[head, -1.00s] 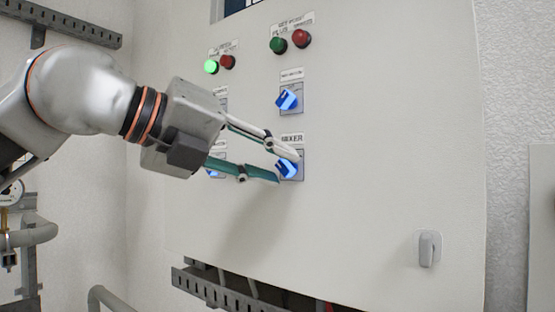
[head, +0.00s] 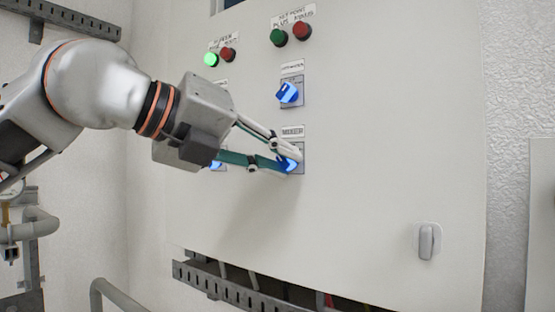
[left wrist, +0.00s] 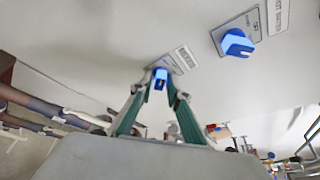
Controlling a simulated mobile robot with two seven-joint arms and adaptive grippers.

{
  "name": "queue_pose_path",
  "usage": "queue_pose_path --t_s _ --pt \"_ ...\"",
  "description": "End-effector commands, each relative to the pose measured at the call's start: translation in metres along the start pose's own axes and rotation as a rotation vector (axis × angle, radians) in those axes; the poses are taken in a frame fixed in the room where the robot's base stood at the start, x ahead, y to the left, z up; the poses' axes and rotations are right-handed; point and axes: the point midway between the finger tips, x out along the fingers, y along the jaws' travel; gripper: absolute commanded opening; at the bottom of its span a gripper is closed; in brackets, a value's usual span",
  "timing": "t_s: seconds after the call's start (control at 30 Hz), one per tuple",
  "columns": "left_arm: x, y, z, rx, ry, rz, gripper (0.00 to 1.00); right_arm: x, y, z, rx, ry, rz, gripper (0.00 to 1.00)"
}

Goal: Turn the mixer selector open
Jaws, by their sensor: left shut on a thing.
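The mixer selector (head: 291,164) is a blue knob on a grey plate under the MIXER label (head: 292,131) on the pale cabinet. My left gripper (head: 289,163) reaches it from the left, with its fingertips closed on the two sides of the knob. In the left wrist view the mixer knob (left wrist: 161,77) shows between the fingertips of the left gripper (left wrist: 160,84), beside its label. The fingers partly hide the knob, and its exact angle is hard to tell. My right gripper is not in view.
Another blue selector (head: 288,93) sits just above, and one (head: 217,165) is partly hidden behind my gripper. Green and red buttons (head: 290,36) are higher up. A grey latch (head: 427,241) is at lower right. The cabinet face right of the mixer is clear.

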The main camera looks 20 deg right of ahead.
Motion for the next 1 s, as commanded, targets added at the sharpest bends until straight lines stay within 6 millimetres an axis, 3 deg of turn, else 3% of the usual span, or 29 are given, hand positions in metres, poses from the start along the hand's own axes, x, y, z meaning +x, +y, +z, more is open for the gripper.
queue_pose_path --t_s 1.0 --pt "0.002 -0.003 -0.003 0.819 0.001 0.342 0.0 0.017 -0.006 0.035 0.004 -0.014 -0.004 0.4"
